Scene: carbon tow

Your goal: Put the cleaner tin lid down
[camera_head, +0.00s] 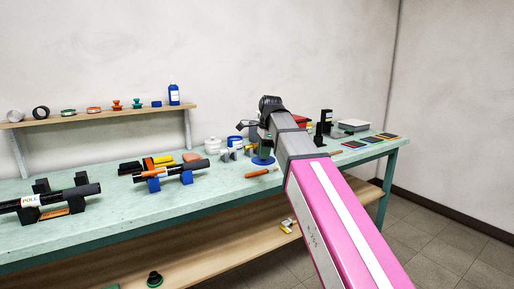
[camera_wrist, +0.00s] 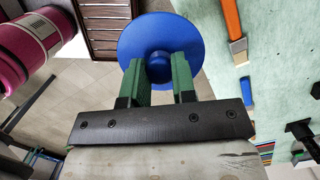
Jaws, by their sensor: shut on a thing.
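The cleaner tin lid is a blue round disc with a raised knob; it fills the top middle of the wrist view (camera_wrist: 185,35). My gripper (camera_wrist: 158,75) has its green fingers shut on the knob. In the head view the lid (camera_head: 263,161) shows below my gripper (camera_head: 264,148), in front of the bench top. In the wrist view the lid overlaps both floor and bench, and its height above the bench is unclear. A blue-and-white tin (camera_head: 235,142) stands on the bench just left of the lid.
The pale green bench (camera_head: 220,189) holds a white tub (camera_head: 212,145), an orange-handled tool (camera_head: 262,172) near the front edge, and black tubes on stands at left (camera_head: 170,172). Dark blocks (camera_head: 323,125) and trays stand at right. A patch of bench left of the orange tool is clear.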

